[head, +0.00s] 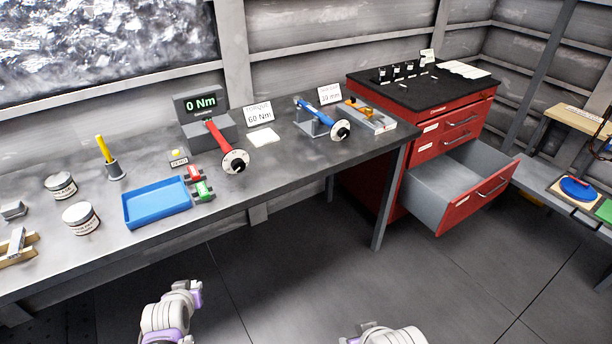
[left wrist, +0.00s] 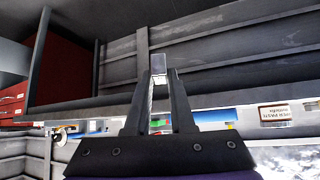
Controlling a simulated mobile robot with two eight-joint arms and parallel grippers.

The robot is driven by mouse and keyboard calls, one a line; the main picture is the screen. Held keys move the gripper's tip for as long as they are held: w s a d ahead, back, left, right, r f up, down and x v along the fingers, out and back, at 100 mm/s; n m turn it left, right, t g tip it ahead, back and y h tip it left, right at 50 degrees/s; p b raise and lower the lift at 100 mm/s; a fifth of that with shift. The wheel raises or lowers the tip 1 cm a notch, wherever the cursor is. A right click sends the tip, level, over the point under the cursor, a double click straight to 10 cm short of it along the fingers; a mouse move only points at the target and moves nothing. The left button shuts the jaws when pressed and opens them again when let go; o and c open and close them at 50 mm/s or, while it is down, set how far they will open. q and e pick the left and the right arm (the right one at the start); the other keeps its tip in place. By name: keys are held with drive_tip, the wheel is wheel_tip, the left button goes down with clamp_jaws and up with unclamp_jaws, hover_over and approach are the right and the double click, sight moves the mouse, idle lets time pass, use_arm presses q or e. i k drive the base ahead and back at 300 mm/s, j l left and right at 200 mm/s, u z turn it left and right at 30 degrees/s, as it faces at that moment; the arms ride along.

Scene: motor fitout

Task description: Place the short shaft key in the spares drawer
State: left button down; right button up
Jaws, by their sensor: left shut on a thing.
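In the left wrist view, my left gripper (left wrist: 158,86) is shut on a small pale metal block, the shaft key (left wrist: 158,64), which shows between and beyond the fingertips. Its length cannot be judged. A red cabinet (head: 376,165) stands to the right of the bench. Its lowest drawer (head: 425,200) is pulled open, with a grey inside that looks empty where visible. The drawer labels are too small to read. My right gripper is out of view.
The grey bench (head: 275,180) carries a blue tray (head: 157,204), a red torque wrench (head: 217,137), a blue tool (head: 318,115) and cans. Small black stands (head: 397,71) line the cabinet top. The floor (head: 300,265) before bench and drawer is clear.

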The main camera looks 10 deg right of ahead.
sight(459, 193)
drive_tip(key=i+l+z, duration=0.15)
drive_tip(key=l+z, duration=0.2)
drive_tip(key=i+l+z, duration=0.2)
drive_tip(key=l+z, duration=0.15)
drive_tip(key=i+l+z, duration=0.3)
drive_tip(key=i+l, duration=0.35)
drive_tip(key=i+l+z, duration=0.15)
drive_tip(key=i+l, duration=1.8)
drive_tip(key=i, duration=0.15)
